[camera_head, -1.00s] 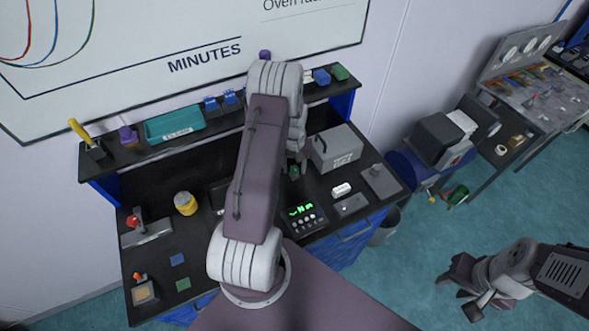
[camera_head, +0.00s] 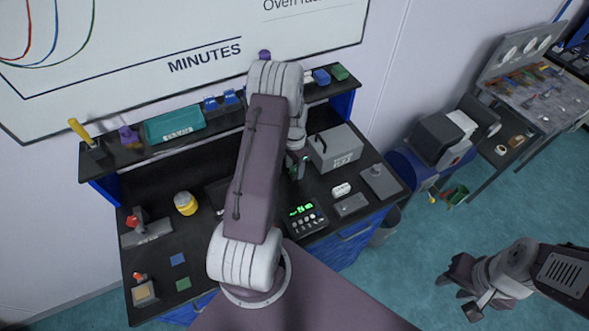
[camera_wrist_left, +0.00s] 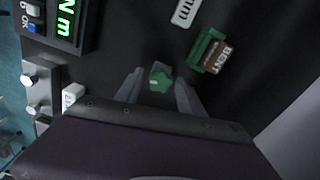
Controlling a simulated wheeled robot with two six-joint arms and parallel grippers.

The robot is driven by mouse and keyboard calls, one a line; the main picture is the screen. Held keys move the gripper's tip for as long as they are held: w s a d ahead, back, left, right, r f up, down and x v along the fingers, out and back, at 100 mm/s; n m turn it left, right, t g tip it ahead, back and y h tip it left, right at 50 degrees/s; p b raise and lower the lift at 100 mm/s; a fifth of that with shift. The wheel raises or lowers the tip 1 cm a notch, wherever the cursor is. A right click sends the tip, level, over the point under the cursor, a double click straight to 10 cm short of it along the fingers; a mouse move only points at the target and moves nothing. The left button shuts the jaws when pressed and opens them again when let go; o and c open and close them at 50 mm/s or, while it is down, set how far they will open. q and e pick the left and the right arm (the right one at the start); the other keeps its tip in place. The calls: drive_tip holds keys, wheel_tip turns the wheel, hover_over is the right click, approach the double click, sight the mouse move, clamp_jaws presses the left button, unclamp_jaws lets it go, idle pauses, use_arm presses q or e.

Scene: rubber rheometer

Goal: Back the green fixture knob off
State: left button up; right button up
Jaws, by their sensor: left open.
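In the left wrist view the green knob (camera_wrist_left: 160,78) shows between the two fingers of my left gripper (camera_wrist_left: 158,92). The fingers are apart, one on each side of it; I cannot tell whether either touches it. Beside it is a green block (camera_wrist_left: 207,50) with a brown label. In the head view my left gripper (camera_head: 299,163) is over the bench, left of the grey box, and partly hidden by my arm. My right gripper (camera_head: 466,287) hangs over the floor at right, with its fingers apart and nothing in them.
A meter with a green lit display (camera_head: 301,213) stands in front of the gripper. The grey box (camera_head: 336,148) is close on its right. A white part (camera_head: 342,189) and a grey plate (camera_head: 380,183) lie on the bench (camera_head: 160,268). The shelf with a teal tray (camera_head: 174,125) runs behind.

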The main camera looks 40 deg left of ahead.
use_arm(q)
drive_tip(key=m, duration=0.3)
drive_tip(key=shift+m, duration=0.4)
drive_tip(key=m, duration=0.4)
clamp_jaws()
drive_tip(key=n, duration=0.4)
drive_tip(key=shift+n, duration=0.3)
drive_tip(key=n, duration=0.4)
drive_tip(key=shift+n, duration=0.3)
